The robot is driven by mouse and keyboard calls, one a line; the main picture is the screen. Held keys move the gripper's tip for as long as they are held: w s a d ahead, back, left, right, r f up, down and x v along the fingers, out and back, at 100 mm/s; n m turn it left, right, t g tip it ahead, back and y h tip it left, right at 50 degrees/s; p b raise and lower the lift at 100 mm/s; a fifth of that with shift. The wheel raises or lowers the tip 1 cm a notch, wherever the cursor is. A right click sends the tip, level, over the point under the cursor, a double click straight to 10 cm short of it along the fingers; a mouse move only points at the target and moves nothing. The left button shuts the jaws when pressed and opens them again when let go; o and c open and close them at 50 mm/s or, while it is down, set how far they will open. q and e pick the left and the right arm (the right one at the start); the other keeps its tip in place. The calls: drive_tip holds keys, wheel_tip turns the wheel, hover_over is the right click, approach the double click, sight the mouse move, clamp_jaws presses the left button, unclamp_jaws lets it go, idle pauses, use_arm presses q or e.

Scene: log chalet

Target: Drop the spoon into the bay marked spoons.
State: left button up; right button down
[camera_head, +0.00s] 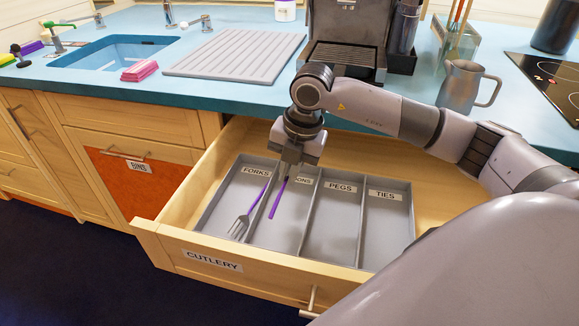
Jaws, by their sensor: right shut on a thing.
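My right gripper (286,177) is over the open drawer, pointing down, shut on the spoon (277,203). Only a purple length of the spoon shows below the fingers; its bowl cannot be made out. The spoon appears over the second bay of the grey cutlery tray (337,228); whether it touches the bay floor I cannot tell. That bay's label (304,182) is partly covered by the gripper, with "ONS" readable. My left gripper is not in view.
A fork (240,226) with a purple handle lies in the forks bay. The pegs and ties bays look empty. The drawer front (212,262) reads "CUTLERY". A grey jug (461,86), coffee machine (341,40) and sink (110,53) are on the blue counter behind.

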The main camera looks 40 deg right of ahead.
drive_tip(key=c, duration=1.2)
unclamp_jaws()
drive_tip(key=shift+o, duration=0.2)
wheel_tip(320, 180, up, 7)
drive_tip(key=s, duration=0.1)
drive_tip(key=shift+d, duration=0.45)
drive_tip(key=shift+s, duration=0.1)
